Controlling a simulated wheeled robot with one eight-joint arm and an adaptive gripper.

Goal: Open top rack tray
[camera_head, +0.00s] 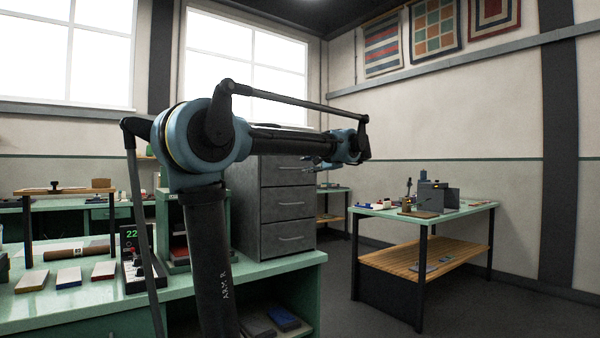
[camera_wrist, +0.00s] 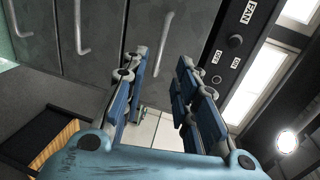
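The grey rack (camera_head: 262,205) stands on the green bench and has three stacked trays with bar handles. The top tray (camera_head: 286,171) looks shut, its face level with those below. In the wrist view the picture is turned sideways, and the top tray's handle (camera_wrist: 164,45) is the rightmost of three. My gripper (camera_head: 318,164) is in front of the top tray in the head view. In the wrist view my gripper (camera_wrist: 162,62) is open and empty, and the handle appears between its fingertips. Whether they touch it cannot be told. My arm hides part of the rack.
The green bench (camera_head: 80,298) holds small blocks and a box with a lit display (camera_head: 131,236). A second table (camera_head: 455,212) with tools and a wooden lower shelf stands at the right. Floor between them is clear. A FAN panel (camera_wrist: 235,42) is beside the rack in the wrist view.

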